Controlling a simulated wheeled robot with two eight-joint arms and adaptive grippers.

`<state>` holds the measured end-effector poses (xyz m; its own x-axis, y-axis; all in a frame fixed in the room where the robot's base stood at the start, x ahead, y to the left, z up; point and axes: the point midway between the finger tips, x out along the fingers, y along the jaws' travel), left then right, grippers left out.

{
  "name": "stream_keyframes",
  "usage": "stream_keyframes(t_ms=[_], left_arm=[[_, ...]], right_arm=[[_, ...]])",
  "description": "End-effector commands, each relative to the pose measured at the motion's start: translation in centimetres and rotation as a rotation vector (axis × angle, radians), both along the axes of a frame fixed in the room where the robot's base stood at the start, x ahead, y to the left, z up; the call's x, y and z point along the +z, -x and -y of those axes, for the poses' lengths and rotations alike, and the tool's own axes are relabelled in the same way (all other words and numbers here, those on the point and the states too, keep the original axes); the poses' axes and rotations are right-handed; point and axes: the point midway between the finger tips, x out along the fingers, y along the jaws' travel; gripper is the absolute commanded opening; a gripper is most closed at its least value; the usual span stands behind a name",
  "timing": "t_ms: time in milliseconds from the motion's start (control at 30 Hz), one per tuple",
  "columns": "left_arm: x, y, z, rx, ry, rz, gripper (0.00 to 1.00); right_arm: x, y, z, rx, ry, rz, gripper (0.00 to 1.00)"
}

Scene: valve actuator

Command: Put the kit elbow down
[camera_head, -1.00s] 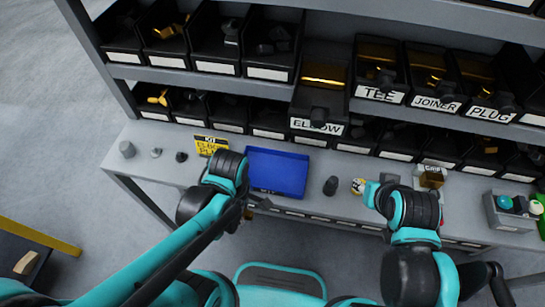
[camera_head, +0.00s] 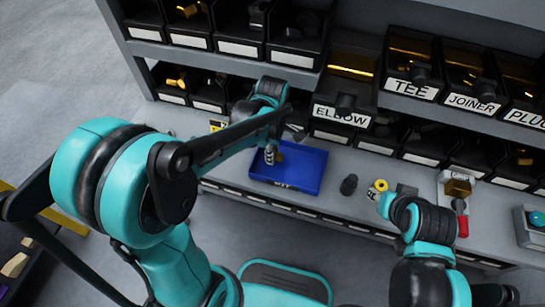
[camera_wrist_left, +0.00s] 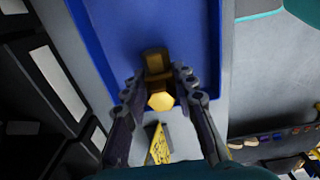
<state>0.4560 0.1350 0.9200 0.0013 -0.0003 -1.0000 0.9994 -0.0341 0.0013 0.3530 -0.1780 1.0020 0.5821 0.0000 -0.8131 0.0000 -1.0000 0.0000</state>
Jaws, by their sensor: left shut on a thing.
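The kit elbow (camera_wrist_left: 158,75) is a small yellow-gold fitting between my left gripper's fingers in the left wrist view. My left gripper (camera_wrist_left: 157,88) is shut on it, over the blue kit tray (camera_wrist_left: 102,22). In the head view the left gripper (camera_head: 271,153) reaches the rear left part of the blue tray (camera_head: 312,172), and a bit of yellow shows beside it. I cannot tell whether the elbow touches the tray floor.
A black ELBOW bin (camera_head: 342,112) hangs behind the tray, with TEE (camera_head: 411,88) and JOINER (camera_head: 471,102) bins to its right. A dark fitting (camera_head: 349,184) and a yellow ring (camera_head: 380,185) stand right of the tray. A yellow sign (camera_wrist_left: 158,145) stands near the tray.

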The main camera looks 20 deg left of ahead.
Motion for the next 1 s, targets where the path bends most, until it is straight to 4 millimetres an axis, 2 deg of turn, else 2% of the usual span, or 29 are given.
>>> stream_keyframes(t_ms=[33,100,467,500,567,867,1000], left_arm=[[-1.3,0.0,0.0,0.000,0.000,0.000,0.00],[-2.0,0.0,0.0,0.000,0.000,0.000,0.00],[-2.3,0.0,0.0,0.000,0.000,0.000,0.00],[-2.4,0.0,0.0,0.000,0.000,0.000,0.29],[-2.3,0.0,0.0,0.000,0.000,0.000,0.45],[-2.2,0.0,0.0,0.000,0.000,0.000,0.48],[-1.0,0.0,0.0,0.000,0.000,0.000,0.48]], right_arm=[[-0.9,0.0,0.0,0.000,0.000,0.000,0.40],[-1.3,0.0,0.0,0.000,0.000,0.000,0.40],[-1.4,0.0,0.0,0.000,0.000,0.000,0.40],[-1.5,0.0,0.0,0.000,0.000,0.000,0.40],[-1.4,0.0,0.0,0.000,0.000,0.000,0.40],[-1.3,0.0,0.0,0.000,0.000,0.000,0.40],[-0.6,0.0,0.0,0.000,0.000,0.000,0.40]])
